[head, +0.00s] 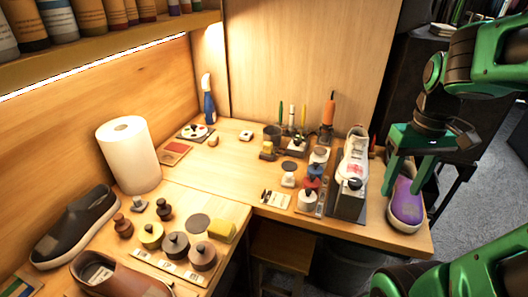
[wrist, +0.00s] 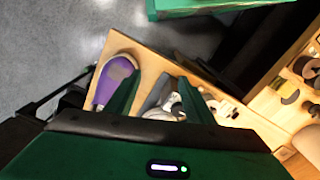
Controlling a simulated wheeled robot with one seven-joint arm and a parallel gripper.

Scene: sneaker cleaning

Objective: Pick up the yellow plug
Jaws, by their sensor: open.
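The likeliest yellow plug is a small round yellow piece with a dark knob (head: 151,235) on the near-left part of the bench in the head view. I cannot be sure, as a yellow block (head: 222,231) and a small yellow item (head: 267,150) also show. I cannot pick it out in the wrist view. My gripper (head: 405,183) is open and empty above the bench's right end, by the purple sneaker (head: 405,208), far right of the yellow pieces. In the wrist view my gripper's (wrist: 158,88) two fingers are apart, with the purple sneaker (wrist: 113,80) at the left.
Dark grey knobbed pieces (head: 203,256), brown and dark shoes (head: 75,228) and a paper roll (head: 129,155) crowd the left.

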